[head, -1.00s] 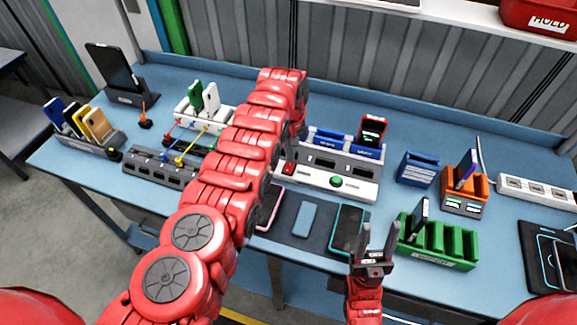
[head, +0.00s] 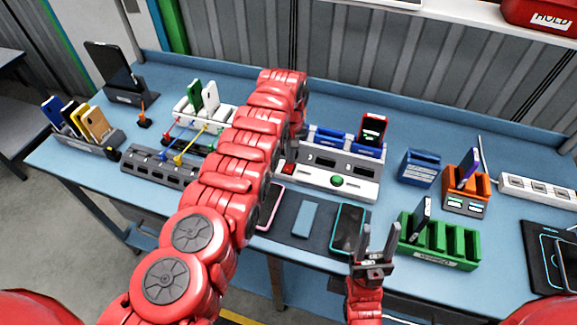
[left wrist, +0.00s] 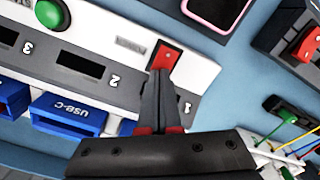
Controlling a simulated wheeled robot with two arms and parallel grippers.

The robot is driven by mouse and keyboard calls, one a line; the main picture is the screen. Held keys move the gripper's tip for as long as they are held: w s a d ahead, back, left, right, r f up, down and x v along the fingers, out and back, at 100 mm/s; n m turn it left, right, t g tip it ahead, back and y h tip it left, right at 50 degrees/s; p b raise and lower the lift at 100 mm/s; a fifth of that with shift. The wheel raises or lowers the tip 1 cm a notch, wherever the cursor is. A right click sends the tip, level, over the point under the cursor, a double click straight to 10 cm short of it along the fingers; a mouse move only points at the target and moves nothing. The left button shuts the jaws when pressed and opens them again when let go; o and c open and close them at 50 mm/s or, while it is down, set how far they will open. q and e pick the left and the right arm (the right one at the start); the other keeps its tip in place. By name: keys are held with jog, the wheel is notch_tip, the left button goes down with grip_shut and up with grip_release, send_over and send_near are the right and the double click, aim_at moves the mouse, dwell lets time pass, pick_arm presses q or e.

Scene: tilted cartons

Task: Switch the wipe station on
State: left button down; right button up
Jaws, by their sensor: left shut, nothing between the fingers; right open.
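The wipe station (head: 312,180) is a white and grey unit with numbered slots, a green button (head: 337,181) and a red rocker switch (head: 288,169). The switch (left wrist: 168,59) also shows in the left wrist view, at the station's front edge near slot 1. My left gripper (left wrist: 161,73) is shut and empty, its fingertips overlapping the near part of the red switch. I cannot tell whether they touch it. In the head view my left arm hides the left gripper. My right gripper (head: 377,243) is open and empty in front of the table.
Blue USB-C holders (left wrist: 68,113) line the station's back, one with a red phone (head: 373,129). A dark mat (head: 322,227) with phones lies in front. A green rack (head: 438,243) and an orange dock (head: 464,190) stand right. Colored cables (head: 190,147) and a grey strip (head: 155,170) lie left.

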pick_arm(q)
jog(key=shift+f+b, duration=0.45)
jog(key=shift+f, duration=0.05)
jog(key=shift+s+r, duration=0.1)
jog(key=shift+r, duration=0.05)
notch_tip(320, 180, up, 2)
jog(key=shift+p, duration=1.2)
notch_tip(320, 180, up, 3)
jog(key=shift+p, duration=1.25)
jog(key=shift+r+p, duration=0.6)
jog(key=shift+r, duration=0.4)
jog(key=shift+f, duration=0.1)
